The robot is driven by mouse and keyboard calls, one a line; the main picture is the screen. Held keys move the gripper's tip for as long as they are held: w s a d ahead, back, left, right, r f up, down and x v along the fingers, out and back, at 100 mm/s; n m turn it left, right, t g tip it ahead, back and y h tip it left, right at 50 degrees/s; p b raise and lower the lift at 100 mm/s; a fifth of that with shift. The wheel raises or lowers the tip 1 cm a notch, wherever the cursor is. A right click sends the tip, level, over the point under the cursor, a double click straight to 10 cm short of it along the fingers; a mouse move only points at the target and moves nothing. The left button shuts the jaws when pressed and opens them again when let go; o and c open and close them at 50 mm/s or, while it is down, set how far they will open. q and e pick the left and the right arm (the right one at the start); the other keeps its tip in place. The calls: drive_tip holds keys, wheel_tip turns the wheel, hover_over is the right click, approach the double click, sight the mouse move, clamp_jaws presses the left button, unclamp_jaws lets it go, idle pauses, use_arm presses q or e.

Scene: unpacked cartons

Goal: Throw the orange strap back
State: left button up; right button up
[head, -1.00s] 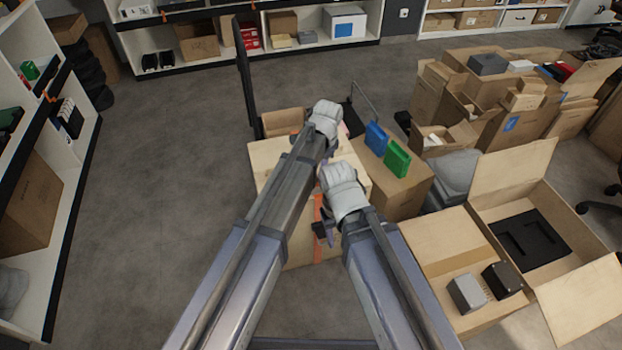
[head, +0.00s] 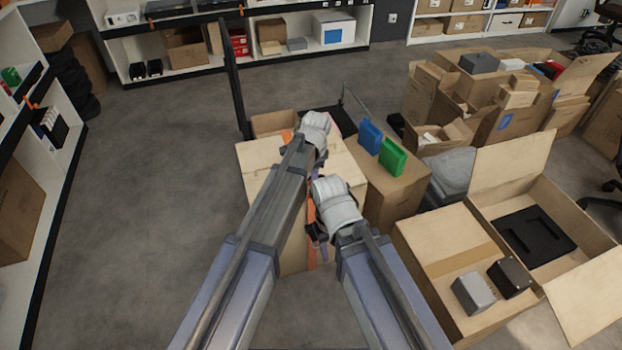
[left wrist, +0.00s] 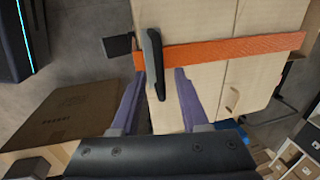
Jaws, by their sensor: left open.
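An orange strap (left wrist: 225,51) lies flat across the top of a tan carton (left wrist: 225,18) in the left wrist view. In the head view it shows in pieces, down the carton's near face (head: 311,244) and at its far side. A dark upright handle-like part (left wrist: 154,62) stands at the strap's near end, between the fingers in the picture. My left gripper (left wrist: 160,71) is open over the strap; contact cannot be told. My right gripper (head: 319,238) is low at the carton's near face by the strap, mostly hidden behind its wrist.
A blue book (head: 369,137) and a green book (head: 392,157) stand on a carton to the right. An open carton (head: 513,165) and a closed one (head: 432,232) with small boxes lie further right. A dark upright post (head: 235,85) rises behind. Left floor is clear.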

use_arm(q)
clamp_jaws()
idle(0.3)
idle(1.1)
